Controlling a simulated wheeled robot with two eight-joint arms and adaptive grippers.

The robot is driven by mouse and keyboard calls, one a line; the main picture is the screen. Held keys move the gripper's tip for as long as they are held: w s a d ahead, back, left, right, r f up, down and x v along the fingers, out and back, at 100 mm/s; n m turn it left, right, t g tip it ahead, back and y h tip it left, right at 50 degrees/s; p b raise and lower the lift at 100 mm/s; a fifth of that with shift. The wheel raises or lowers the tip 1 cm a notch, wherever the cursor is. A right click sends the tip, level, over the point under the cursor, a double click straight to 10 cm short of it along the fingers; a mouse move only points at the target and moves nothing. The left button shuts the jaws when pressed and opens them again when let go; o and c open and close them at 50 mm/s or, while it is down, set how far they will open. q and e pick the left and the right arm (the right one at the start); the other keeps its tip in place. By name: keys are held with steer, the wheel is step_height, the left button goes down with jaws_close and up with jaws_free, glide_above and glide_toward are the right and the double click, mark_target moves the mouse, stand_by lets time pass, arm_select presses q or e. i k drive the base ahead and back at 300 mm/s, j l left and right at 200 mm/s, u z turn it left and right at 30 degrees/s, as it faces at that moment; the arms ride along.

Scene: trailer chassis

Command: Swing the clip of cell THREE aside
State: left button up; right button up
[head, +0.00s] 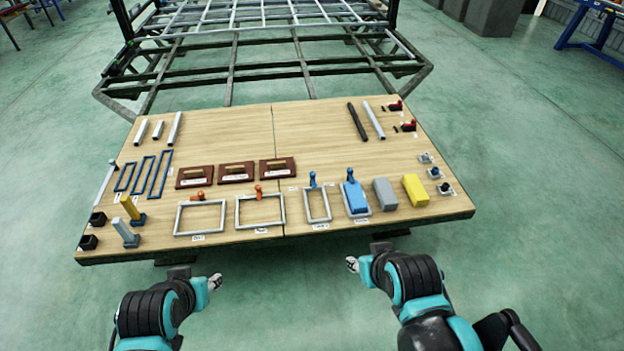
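Four-sided grey frames lie in a row along the board's front, with small labels too small to read. The third from the left is a narrow, empty frame (329,205), by position perhaps cell THREE. A blue clip (313,179) stands at its far edge. The frame to its right holds a blue block (356,198) and has another blue clip (350,175). The two left frames have orange clips (198,197) (259,192). My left gripper (216,282) and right gripper (352,264) are off the board's front edge, touching nothing; their finger gaps are unclear.
The wooden board (300,140) also bears brown blocks (236,172), blue frames (143,175), a grey block (385,193), a yellow block (416,190) and red-handled clamps (405,126). Metal chassis rails (270,72) stand behind. The floor in front is clear.

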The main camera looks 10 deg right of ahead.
mark_target(312, 174)
steer(key=i+j, duration=0.15)
steer(key=i, duration=0.35)
steer(key=i+j+z, duration=0.1)
steer(key=i+z, duration=0.15)
steer(key=z, duration=0.15)
steer(key=i+j+z, duration=0.1)
steer(key=z, duration=0.3)
steer(key=i+j+z, duration=0.25)
steer(key=z, duration=0.6)
